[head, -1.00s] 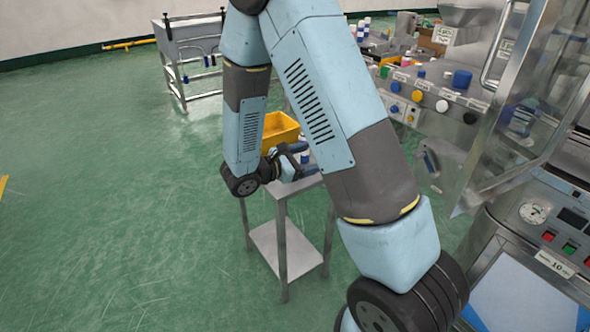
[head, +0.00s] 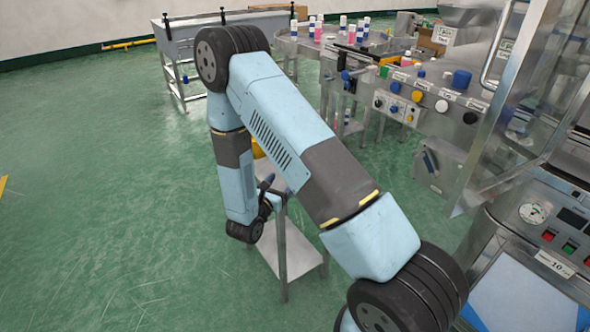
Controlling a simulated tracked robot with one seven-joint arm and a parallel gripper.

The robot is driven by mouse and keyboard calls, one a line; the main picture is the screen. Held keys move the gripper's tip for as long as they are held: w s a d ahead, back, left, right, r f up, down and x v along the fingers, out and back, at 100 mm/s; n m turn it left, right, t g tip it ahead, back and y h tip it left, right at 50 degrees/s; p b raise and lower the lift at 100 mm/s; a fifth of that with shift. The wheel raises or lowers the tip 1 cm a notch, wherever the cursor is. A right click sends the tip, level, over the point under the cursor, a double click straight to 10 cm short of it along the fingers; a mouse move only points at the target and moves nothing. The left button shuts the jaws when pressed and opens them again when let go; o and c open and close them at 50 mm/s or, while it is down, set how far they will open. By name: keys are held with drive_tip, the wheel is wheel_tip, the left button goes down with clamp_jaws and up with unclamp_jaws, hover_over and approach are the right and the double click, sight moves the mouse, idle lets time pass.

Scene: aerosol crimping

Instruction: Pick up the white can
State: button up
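My gripper (head: 266,192) is a small dark shape beside the top of a small metal side table (head: 282,245). My arm covers most of the tabletop, and the fingers are too small and dark to tell open from shut. No white can shows on the visible part of this table; the spot behind my arm is hidden. Several white cans with blue tops stand on the machine's round table at the back, one of them a white can (head: 343,23) near its middle.
A yellow bin (head: 257,150) is mostly hidden behind my arm. Pink cans (head: 318,33) stand among the white ones. The control panel (head: 440,95) and glass-doored machine (head: 515,110) fill the right. A metal bench (head: 215,38) stands back left. The green floor (head: 100,180) at left is clear.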

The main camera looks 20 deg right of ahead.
drive_tip(key=shift+x, duration=4.65)
drive_tip(key=shift+r, duration=0.1)
drive_tip(key=c, duration=1)
